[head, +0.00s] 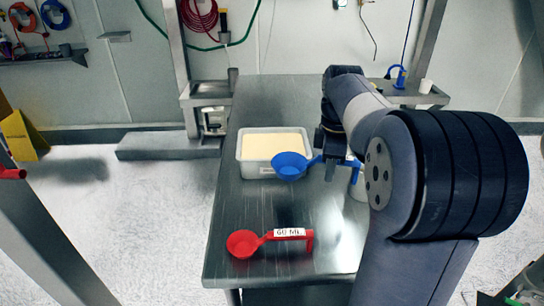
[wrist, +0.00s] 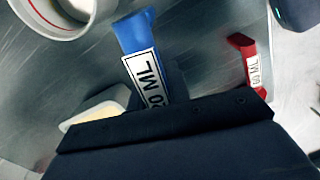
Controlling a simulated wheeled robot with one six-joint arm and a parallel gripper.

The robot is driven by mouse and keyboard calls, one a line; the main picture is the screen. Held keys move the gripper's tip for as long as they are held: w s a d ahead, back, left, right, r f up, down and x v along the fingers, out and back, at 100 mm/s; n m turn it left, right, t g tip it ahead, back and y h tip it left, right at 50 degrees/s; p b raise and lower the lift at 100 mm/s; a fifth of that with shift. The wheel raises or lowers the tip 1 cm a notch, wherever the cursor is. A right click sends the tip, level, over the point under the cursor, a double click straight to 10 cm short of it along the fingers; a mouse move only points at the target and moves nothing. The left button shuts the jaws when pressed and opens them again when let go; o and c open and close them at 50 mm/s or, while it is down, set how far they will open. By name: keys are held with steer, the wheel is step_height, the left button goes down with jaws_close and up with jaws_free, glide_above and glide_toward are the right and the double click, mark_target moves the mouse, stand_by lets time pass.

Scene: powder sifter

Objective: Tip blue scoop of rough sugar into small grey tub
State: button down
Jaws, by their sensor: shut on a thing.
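My gripper (head: 331,170) is shut on the handle of the blue scoop (head: 290,167), holding it above the table. The scoop's bowl points left, near the front right corner of the bin (head: 255,172) of pale sugar. I cannot clearly make out sugar in the bowl. The scoop's blue handle with its ML label (wrist: 138,45) shows in the wrist view, where the dark gripper body hides the bowl. A round pale grey tub (head: 357,189) stands right of the gripper, mostly hidden by my arm. Its rim (wrist: 88,30) shows at the wrist view's upper left, with something whitish inside.
A red scoop (head: 243,244) labelled 60 ML lies at the front of the metal table (head: 235,205); it also shows in the wrist view (wrist: 246,50). The table's middle, between red scoop and bin, is clear. A side shelf (head: 420,97) stands behind my arm.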

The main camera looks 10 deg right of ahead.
steer(key=shift+w+a+r+p, duration=0.15)
steer(key=shift+w+r+p, duration=0.1)
steer(key=shift+p, duration=0.3)
steer(key=w+a+r+m+p, duration=0.4)
steer(key=w+a+m+p, duration=0.7)
steer(key=p, duration=1)
steer(key=a+m, duration=0.2)
steer(key=m, duration=0.2)
steer(key=shift+w+a+r, duration=0.15)
steer(key=shift+a+r, duration=0.05)
steer(key=shift+a, duration=0.05)
steer(key=shift+f, duration=0.15)
